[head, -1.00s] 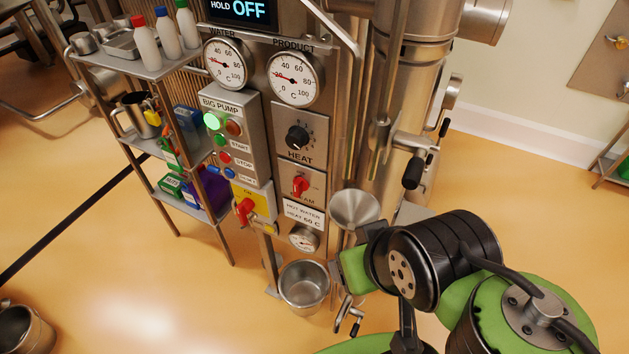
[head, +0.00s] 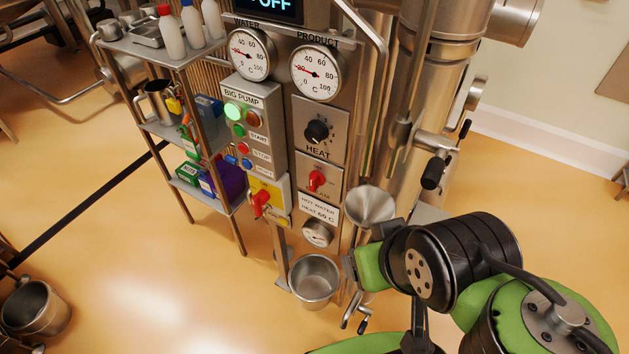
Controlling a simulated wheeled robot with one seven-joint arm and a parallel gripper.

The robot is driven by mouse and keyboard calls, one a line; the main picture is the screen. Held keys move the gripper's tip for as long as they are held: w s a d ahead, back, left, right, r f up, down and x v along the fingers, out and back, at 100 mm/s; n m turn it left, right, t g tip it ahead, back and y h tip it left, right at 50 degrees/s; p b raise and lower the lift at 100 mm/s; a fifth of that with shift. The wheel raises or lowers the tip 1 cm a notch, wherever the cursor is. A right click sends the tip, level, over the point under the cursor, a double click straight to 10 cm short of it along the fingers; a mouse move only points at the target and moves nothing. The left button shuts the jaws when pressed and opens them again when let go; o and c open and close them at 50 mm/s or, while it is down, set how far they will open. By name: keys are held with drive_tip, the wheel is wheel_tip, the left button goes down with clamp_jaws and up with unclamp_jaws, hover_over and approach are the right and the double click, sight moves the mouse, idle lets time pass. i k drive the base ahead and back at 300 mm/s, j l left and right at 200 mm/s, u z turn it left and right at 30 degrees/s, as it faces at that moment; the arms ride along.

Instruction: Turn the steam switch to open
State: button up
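The steam switch (head: 317,181) is a red knob on a small grey plate of the control panel, below the HEAT dial. Its label is partly covered by the knob, and only "AM" reads clearly. The red handle stands roughly upright, slightly tilted; its exact setting is too small to read. My gripper (head: 362,262) is at the lower right of the panel, below and to the right of the switch and apart from it. I see it from behind and the side, so its finger opening is hidden.
A metal funnel (head: 370,206) stands between the switch and my arm. A steel bucket (head: 314,281) is below the panel. A red handle on a yellow plate (head: 268,196) sits left of the switch. A shelf rack (head: 178,60) with bottles stands further left.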

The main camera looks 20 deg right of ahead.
sight(316, 179)
drive_tip(key=j+u, duration=0.1)
drive_tip(key=u, duration=0.35)
drive_tip(key=j+u, duration=0.1)
drive_tip(key=u, duration=0.8)
drive_tip(key=i+j+u, duration=0.1)
drive_tip(key=u, duration=0.4)
drive_tip(key=i+u, duration=0.1)
drive_tip(key=u, duration=0.35)
